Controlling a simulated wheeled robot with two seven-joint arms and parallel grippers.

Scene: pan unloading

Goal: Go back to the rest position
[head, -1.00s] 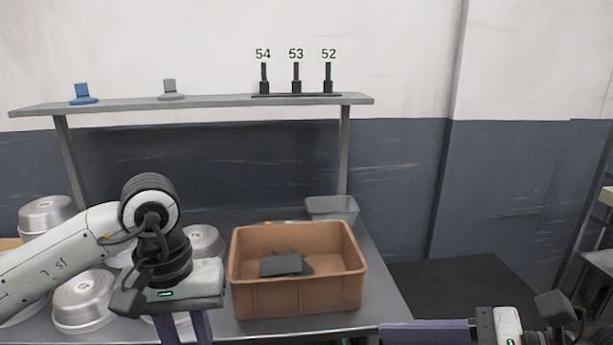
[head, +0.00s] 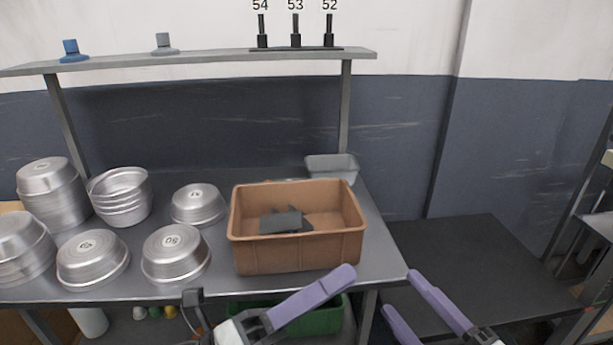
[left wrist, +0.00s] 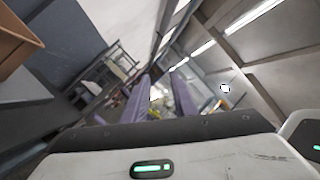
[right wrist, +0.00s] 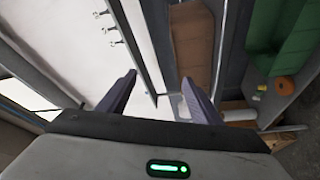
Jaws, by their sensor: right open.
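My left gripper (head: 342,277) is low in the head view, in front of the table edge below the brown bin. In the left wrist view its two purple fingers (left wrist: 160,82) stand apart with nothing between them. My right gripper (head: 402,292) is to its right, near the bottom edge of the head view. Its fingers are spread and empty, as the right wrist view (right wrist: 160,85) also shows. Both grippers are clear of the pans and bin. Parts of both arms are cut off by the bottom edge of the head view.
Several metal pans (head: 175,252) stand on the left of the table. The brown bin (head: 300,255) holds a dark grey object (head: 281,222). A small grey bin (head: 331,167) is behind it. A shelf (head: 200,60) spans the back. A low dark platform (head: 490,260) is at right.

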